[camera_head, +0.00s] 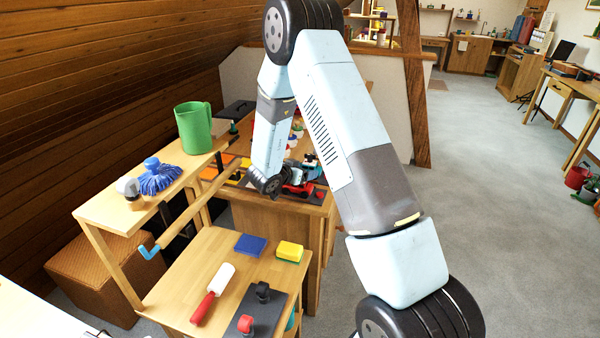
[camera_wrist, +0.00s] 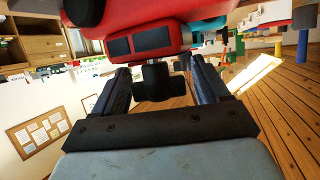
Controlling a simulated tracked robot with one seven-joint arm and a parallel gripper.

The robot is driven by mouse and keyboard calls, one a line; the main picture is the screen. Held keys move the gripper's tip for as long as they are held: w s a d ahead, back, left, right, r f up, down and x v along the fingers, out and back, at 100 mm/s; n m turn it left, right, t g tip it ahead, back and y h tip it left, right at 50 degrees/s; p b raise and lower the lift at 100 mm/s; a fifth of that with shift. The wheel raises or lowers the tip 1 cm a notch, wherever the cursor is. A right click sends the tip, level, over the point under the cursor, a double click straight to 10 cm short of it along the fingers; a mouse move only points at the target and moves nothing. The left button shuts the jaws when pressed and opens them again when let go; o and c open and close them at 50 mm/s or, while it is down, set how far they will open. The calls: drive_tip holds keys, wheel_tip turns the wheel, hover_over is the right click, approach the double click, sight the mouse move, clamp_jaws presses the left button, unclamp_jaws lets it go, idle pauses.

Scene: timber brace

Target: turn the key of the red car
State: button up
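The red car (camera_head: 298,189) sits on the bench in the middle of the head view, partly hidden by my arm. In the wrist view its red body (camera_wrist: 142,38) fills the top, tipped over by the camera's angle. A black key (camera_wrist: 158,84) sticks out from the car's end. My gripper (camera_wrist: 158,68) is open, with one finger on each side of the key and visible gaps between. In the head view my gripper (camera_head: 284,186) is beside the car, with its fingers mostly hidden.
A dark mat (camera_head: 308,203) lies under the car, with other coloured items crowded behind. A green jug (camera_head: 194,128) stands on a shelf at left. Open carpet lies right.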

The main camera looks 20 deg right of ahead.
drive_tip(key=shift+a, duration=0.1)
drive_tip(key=v, duration=1.3)
drive_tip(key=shift+s+a+r, duration=0.15)
drive_tip(key=shift+s+a, duration=0.05)
